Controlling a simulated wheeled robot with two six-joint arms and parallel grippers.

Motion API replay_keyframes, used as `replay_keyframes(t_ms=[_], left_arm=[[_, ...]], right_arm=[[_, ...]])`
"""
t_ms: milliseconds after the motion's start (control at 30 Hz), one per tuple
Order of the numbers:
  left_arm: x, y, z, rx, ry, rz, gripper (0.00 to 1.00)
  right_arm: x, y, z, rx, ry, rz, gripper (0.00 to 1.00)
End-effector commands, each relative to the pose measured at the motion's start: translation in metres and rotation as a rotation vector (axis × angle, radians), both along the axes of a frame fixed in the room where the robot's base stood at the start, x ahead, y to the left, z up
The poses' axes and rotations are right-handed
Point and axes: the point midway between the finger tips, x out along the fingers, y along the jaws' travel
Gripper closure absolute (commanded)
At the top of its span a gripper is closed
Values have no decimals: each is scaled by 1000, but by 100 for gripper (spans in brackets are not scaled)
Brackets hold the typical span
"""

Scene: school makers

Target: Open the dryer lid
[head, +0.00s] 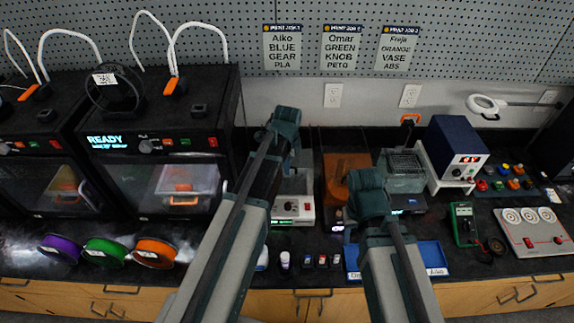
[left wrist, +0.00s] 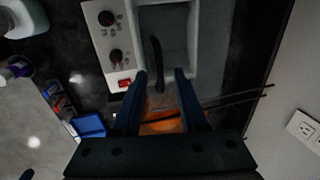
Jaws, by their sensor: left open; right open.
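The box with an orange lid (head: 345,165) stands at the back middle of the bench and appears to be the dryer. Its lid looks down; its front is partly hidden by my right arm. My left gripper (head: 291,160) is above the white basin unit, left of the dryer, its fingers hard to make out there. In the left wrist view, my left gripper (left wrist: 162,78) is open and empty, with an orange patch (left wrist: 160,124) showing between its fingers. My right gripper (head: 352,218) is mostly hidden behind its own arm, in front of the dryer.
The white basin unit (head: 293,207) with knobs and a red switch is left of the dryer; it also shows in the left wrist view (left wrist: 117,40). A mesh-topped box (head: 405,172) is close on the right. A blue tray (head: 431,256) and small bottles lie in front.

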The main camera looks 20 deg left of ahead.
Motion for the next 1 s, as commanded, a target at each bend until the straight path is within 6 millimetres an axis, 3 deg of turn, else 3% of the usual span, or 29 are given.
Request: replay_keyframes(t_ms=[33,267,1000], left_arm=[[0,0,0,0,0,0,58],[0,0,0,0,0,0,99],[0,0,0,0,0,0,100]], right_arm=[[0,0,0,0,0,0,50],[0,0,0,0,0,0,50],[0,0,0,0,0,0,50]])
